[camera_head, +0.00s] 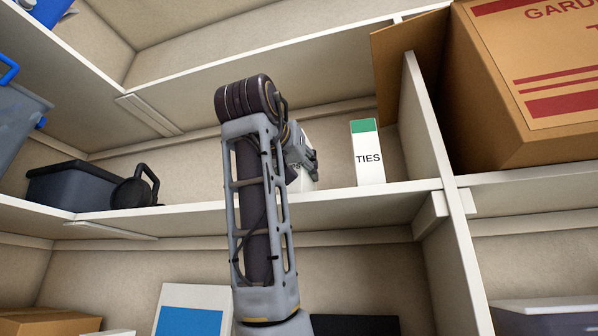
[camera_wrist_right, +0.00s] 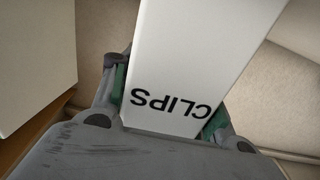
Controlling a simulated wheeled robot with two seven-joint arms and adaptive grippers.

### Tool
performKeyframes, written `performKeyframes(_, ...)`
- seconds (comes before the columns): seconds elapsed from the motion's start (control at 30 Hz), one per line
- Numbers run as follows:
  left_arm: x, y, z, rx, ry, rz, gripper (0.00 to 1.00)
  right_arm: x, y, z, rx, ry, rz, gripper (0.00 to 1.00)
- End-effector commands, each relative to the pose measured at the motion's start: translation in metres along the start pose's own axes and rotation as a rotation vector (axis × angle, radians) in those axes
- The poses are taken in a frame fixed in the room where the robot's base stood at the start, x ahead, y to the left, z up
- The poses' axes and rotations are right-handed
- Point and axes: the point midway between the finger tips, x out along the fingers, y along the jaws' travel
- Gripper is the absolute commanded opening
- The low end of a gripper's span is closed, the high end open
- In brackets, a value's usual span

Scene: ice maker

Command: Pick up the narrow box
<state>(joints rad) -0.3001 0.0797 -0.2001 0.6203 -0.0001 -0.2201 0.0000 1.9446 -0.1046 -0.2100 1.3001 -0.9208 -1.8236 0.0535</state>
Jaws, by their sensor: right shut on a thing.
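My right gripper (camera_head: 303,157) is at the middle shelf, mostly hidden behind my own arm. In the wrist view, the right gripper (camera_wrist_right: 165,110) is shut on a white box marked CLIPS (camera_wrist_right: 195,50), with a finger at each side. In the head view only parts of this CLIPS box (camera_head: 301,182) show around the gripper. A narrow white box marked TIES (camera_head: 368,160), with a green top band, stands upright on the same shelf, to the right of the gripper and apart from it. My left gripper is not in view.
The middle shelf (camera_head: 330,205) has an upright divider (camera_head: 425,120) right of the TIES box. A large cardboard box (camera_head: 500,100) stands beyond it. A dark bin (camera_head: 75,187) and black headphones (camera_head: 136,190) are at left. A pale surface (camera_wrist_right: 35,60) is close by in the wrist view.

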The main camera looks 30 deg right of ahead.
Motion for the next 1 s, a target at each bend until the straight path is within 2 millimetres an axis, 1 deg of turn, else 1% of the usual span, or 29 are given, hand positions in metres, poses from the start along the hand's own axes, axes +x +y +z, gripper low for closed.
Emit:
performKeyframes(0.27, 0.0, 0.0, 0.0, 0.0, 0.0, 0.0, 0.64, 0.0, 0.0, -0.003, 0.001, 0.001, 0.0, 0.17)
performKeyframes(0.47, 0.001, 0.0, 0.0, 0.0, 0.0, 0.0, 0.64, 0.0, 0.0, -0.012, 0.002, 0.001, 0.0, 0.17)
performKeyframes(0.67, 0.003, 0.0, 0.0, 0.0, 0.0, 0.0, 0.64, -0.001, 0.001, -0.026, 0.001, 0.0, 0.0, 0.17)
performKeyframes(1.0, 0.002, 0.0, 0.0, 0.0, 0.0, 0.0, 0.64, -0.001, 0.001, -0.058, 0.0, 0.001, 0.0, 0.17)
